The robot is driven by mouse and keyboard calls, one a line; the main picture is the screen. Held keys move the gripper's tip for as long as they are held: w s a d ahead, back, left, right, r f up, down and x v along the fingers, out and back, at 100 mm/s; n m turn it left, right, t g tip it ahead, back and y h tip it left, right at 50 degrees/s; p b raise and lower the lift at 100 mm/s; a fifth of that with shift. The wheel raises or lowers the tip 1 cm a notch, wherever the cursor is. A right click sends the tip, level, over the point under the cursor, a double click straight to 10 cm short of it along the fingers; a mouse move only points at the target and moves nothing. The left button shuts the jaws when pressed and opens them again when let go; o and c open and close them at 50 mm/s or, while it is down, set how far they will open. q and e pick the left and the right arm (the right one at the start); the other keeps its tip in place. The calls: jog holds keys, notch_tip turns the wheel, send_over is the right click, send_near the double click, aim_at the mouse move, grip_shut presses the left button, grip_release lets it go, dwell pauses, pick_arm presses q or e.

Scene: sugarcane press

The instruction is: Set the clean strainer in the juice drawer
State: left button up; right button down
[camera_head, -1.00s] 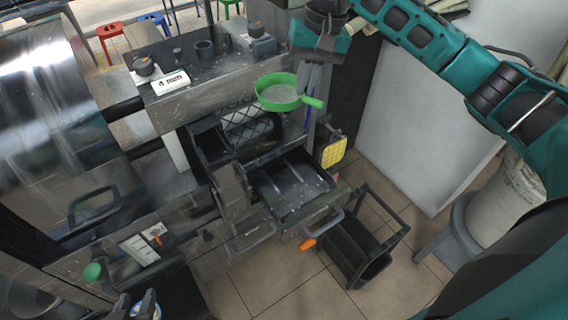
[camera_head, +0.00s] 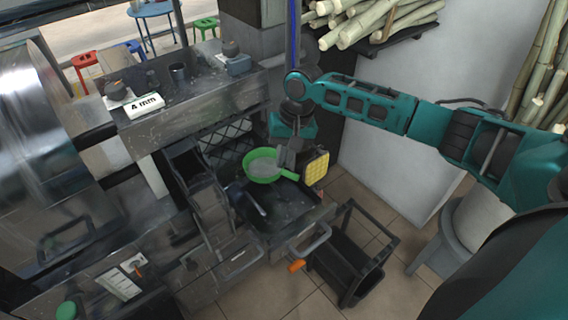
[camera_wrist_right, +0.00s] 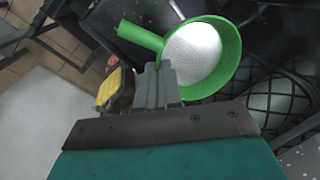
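The green strainer (camera_head: 262,168), with a pale mesh, is over the back part of the open juice drawer (camera_head: 290,212). Whether it touches the drawer is hard to tell. My right gripper (camera_head: 287,160) points down at the strainer's handle side. In the right wrist view its grey fingers (camera_wrist_right: 157,75) are close together at the base of the handle (camera_wrist_right: 140,37), beside the green rim, and appear shut on it. The mesh bowl (camera_wrist_right: 193,55) is empty and faces up. My left gripper is out of view.
A yellow pad (camera_head: 314,167) is close right of the gripper. A black open-frame stand (camera_head: 350,262) is on the floor to the right. The machine's metal shelf (camera_head: 195,100) is behind.

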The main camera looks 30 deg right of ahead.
jog(key=shift+d+x, duration=0.25)
jog(key=shift+x, duration=0.9)
jog(key=shift+f, duration=0.2)
jog(key=c, duration=1.3)
grip_release()
jog(key=shift+r, duration=0.1)
jog(key=p+v, duration=0.1)
jog(key=v, duration=1.1)
jog(key=shift+a+r+p, duration=0.1)
jog(key=shift+p, duration=0.2)
jog(key=shift+s, duration=0.1)
